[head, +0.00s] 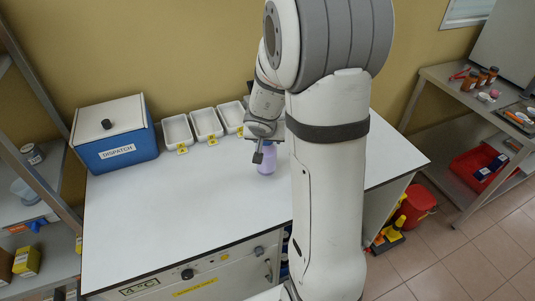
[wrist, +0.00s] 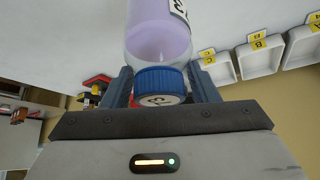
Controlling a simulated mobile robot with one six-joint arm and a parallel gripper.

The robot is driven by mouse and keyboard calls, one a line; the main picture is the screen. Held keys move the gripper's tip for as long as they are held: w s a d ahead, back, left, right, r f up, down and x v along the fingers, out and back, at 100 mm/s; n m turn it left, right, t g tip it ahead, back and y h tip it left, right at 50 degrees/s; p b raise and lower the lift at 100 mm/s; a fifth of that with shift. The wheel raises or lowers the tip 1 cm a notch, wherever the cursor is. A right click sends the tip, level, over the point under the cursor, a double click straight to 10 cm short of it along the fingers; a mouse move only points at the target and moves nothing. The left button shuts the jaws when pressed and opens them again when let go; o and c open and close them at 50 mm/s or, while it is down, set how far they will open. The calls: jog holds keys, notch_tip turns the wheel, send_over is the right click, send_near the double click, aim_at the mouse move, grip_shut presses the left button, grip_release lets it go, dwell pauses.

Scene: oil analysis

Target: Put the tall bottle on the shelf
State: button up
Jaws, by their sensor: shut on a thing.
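The bottle (head: 266,162) holds pale purple liquid and shows over the white bench top, partly hidden by my gripper. In the wrist view the bottle (wrist: 158,45) has a blue cap (wrist: 160,80) and a white label. My gripper (head: 262,150) is shut on the bottle near its cap, with one finger on each side. The bottle looks roughly upright; I cannot tell whether its base touches the bench. A grey shelf rack (head: 48,165) stands at the left with several items on its boards.
Three white trays (head: 208,125) with yellow tags line the back of the bench (head: 190,210). A blue dispatch box (head: 115,150) stands at the back left. The front left of the bench is clear. A side table (head: 440,75) with small jars stands at the right.

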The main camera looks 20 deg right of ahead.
jog(key=shift+f+b, duration=1.6)
jog(key=shift+f, duration=0.15)
jog(key=shift+f, duration=0.15)
jog(key=o, duration=1.6)
